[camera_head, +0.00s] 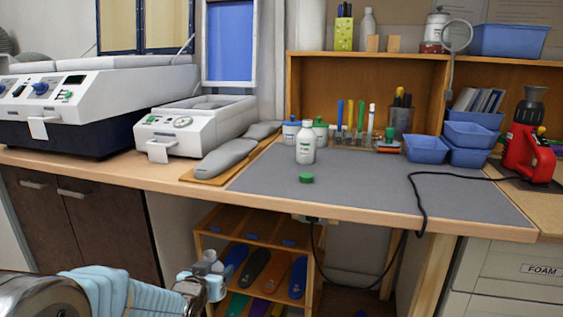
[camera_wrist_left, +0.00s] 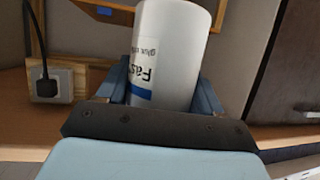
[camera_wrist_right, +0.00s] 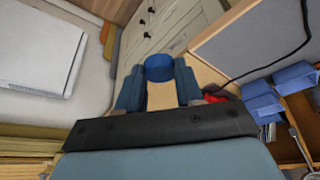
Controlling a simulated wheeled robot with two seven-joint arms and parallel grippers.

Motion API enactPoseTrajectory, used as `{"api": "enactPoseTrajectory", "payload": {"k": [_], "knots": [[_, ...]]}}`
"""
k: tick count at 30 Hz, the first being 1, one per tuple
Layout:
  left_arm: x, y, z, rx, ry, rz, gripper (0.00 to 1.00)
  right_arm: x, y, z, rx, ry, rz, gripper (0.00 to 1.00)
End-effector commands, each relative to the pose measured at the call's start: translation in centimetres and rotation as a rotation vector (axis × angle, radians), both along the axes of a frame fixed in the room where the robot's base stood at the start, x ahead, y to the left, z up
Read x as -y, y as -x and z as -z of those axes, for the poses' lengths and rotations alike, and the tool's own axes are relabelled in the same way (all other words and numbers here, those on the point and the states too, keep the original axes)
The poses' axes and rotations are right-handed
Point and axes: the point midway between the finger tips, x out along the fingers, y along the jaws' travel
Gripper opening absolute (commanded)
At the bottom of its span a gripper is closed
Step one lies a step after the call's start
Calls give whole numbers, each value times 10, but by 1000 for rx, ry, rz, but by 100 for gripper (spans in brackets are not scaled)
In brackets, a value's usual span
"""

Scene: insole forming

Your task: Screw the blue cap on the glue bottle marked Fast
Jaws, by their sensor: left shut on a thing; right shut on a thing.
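The glue bottle marked Fast is a white bottle (camera_wrist_left: 175,50) with a blue stripe on its label; part of the lettering is cut off by the gripper. My left gripper (camera_wrist_left: 165,88) is shut around its sides. In the head view, the left gripper (camera_head: 205,284) holds the bottle (camera_head: 211,262) low, in front of the bench. The blue cap (camera_wrist_right: 159,68) is between the fingertips of my right gripper (camera_wrist_right: 158,85), which is shut on it. The right gripper and the blue cap are not seen in the head view. The bottle's neck is out of sight in the left wrist view.
A second white bottle (camera_head: 306,146) with a green-marked label stands on the grey mat (camera_head: 370,185), a green cap (camera_head: 306,178) in front of it. A black cable (camera_head: 420,205) hangs over the bench edge. A shelf of insoles (camera_head: 250,236) is below.

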Motion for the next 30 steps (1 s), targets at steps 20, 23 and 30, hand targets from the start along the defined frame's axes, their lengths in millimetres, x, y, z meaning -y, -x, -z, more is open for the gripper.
{"api": "enactPoseTrajectory", "payload": {"k": [20,23,30], "knots": [[-40,-8,43,-3,8,-122,11,0,0,0,0,0,0,8],[-38,-8,40,2,-1,-118,11,-4,-2,10,-4,3,-23,8],[-37,-8,40,1,0,-116,11,-33,-18,69,-6,2,-150,8]]}}
